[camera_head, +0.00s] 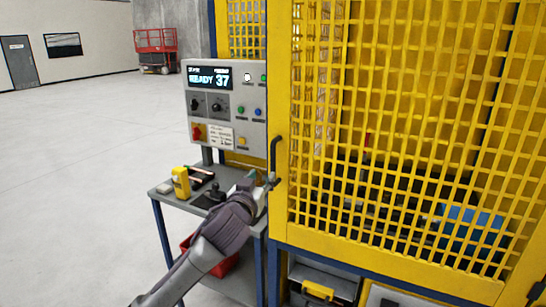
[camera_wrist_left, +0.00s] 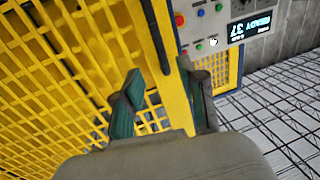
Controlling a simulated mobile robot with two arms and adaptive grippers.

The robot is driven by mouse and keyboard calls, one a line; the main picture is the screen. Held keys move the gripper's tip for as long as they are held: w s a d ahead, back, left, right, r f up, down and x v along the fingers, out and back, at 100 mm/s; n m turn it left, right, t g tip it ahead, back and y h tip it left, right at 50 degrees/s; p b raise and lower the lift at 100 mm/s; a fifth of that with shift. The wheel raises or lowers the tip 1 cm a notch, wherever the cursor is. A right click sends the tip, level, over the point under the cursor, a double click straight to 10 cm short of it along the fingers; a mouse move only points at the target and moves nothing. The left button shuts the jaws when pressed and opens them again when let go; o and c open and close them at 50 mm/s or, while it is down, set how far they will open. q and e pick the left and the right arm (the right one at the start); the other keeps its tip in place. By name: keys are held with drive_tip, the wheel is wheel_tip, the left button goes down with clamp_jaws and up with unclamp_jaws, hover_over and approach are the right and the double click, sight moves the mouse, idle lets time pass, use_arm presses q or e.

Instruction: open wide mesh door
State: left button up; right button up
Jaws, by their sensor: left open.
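The yellow mesh door (camera_head: 400,130) fills the right half of the head view and looks shut in its frame. Its dark upright handle (camera_head: 274,156) is at the door's left edge. My left gripper (camera_head: 264,183) is open, close to the lower end of the handle; I cannot tell whether it touches. In the left wrist view the two teal-padded fingers (camera_wrist_left: 165,100) stand apart, with the mesh door (camera_wrist_left: 60,80) behind and left. My right gripper is not in view.
A control panel (camera_head: 227,105) reading READY 37 stands left of the door. Below it a small table (camera_head: 165,196) holds a yellow device (camera_head: 181,182) and small items. A red bin (camera_head: 212,262) is beneath. Open floor (camera_head: 80,150) lies left, with a red lift (camera_head: 156,48) far back.

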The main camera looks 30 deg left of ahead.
sight(272, 162)
use_arm(q)
drive_tip(key=w+p, duration=0.1)
drive_tip(key=w, duration=0.2)
drive_tip(key=w+a+p, duration=0.1)
drive_tip(key=w, duration=0.2)
drive_tip(key=w+a+p, duration=0.1)
drive_tip(key=w, duration=0.3)
drive_tip(key=shift+w+a+p, duration=0.15)
drive_tip(key=shift+w+p, duration=0.2)
drive_tip(key=shift+w, duration=0.45)
clamp_jaws()
drive_tip(key=shift+f, duration=0.1)
